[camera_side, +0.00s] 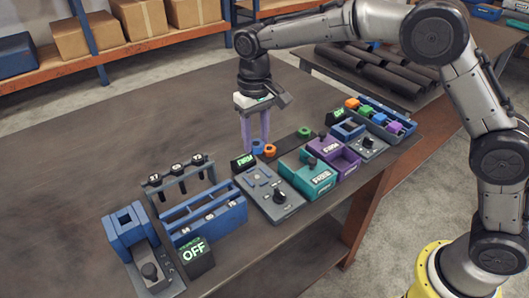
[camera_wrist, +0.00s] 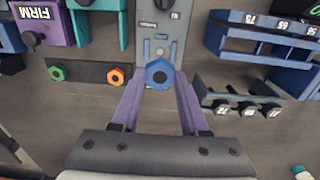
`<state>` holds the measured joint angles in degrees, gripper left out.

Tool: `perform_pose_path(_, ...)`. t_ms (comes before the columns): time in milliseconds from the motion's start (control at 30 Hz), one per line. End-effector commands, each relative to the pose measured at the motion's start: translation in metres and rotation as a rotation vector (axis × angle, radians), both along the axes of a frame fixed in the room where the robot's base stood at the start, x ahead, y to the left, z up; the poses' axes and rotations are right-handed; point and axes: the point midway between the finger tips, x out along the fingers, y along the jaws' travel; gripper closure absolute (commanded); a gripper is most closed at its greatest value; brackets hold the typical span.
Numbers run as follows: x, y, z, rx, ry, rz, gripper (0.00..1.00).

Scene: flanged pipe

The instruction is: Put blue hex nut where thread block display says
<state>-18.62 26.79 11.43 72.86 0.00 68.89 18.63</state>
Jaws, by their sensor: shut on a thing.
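The blue hex nut (camera_side: 258,147) is between the fingertips of my gripper (camera_side: 257,145), which is shut on it. The wrist view also shows the nut (camera_wrist: 159,73) between the two purple fingers, near the end of a grey block. That grey block with a knob (camera_side: 283,196), apparently the thread block, has a small display (camera_side: 244,161) at its back end reading FIRM in green. To its right are a teal box (camera_side: 312,179) marked FREE and a purple box (camera_side: 345,160) marked FIRM. The wrist view shows the FIRM label (camera_wrist: 38,12) too.
An orange nut (camera_side: 270,151) and a green nut (camera_side: 304,132) lie on a dark strip behind the boxes. A blue rack (camera_side: 207,215), a gauge stand (camera_side: 181,172) and an OFF display (camera_side: 196,252) stand left. The back left of the table is clear.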

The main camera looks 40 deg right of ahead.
Motion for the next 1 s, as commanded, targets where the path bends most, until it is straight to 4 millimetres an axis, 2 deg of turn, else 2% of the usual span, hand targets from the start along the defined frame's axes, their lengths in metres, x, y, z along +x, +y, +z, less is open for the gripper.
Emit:
perform_pose_path(33, 0.001, 0.000, 0.012, 0.002, -0.006, 0.000, 1.00)
perform_pose_path(167, 0.000, -0.004, 0.032, 0.001, -0.002, -0.009, 1.00)
perform_pose_path(467, -0.016, -0.070, 0.033, 0.000, 0.000, -0.149, 1.00)
perform_pose_path(567, -0.027, -0.100, 0.034, 0.000, 0.000, -0.218, 1.00)
perform_pose_path(700, -0.052, -0.146, 0.033, 0.000, 0.001, -0.331, 1.00)
perform_pose_path(800, -0.070, -0.172, 0.032, 0.000, 0.000, -0.403, 1.00)
perform_pose_path(1000, -0.099, -0.204, 0.029, 0.000, 0.000, -0.503, 1.00)
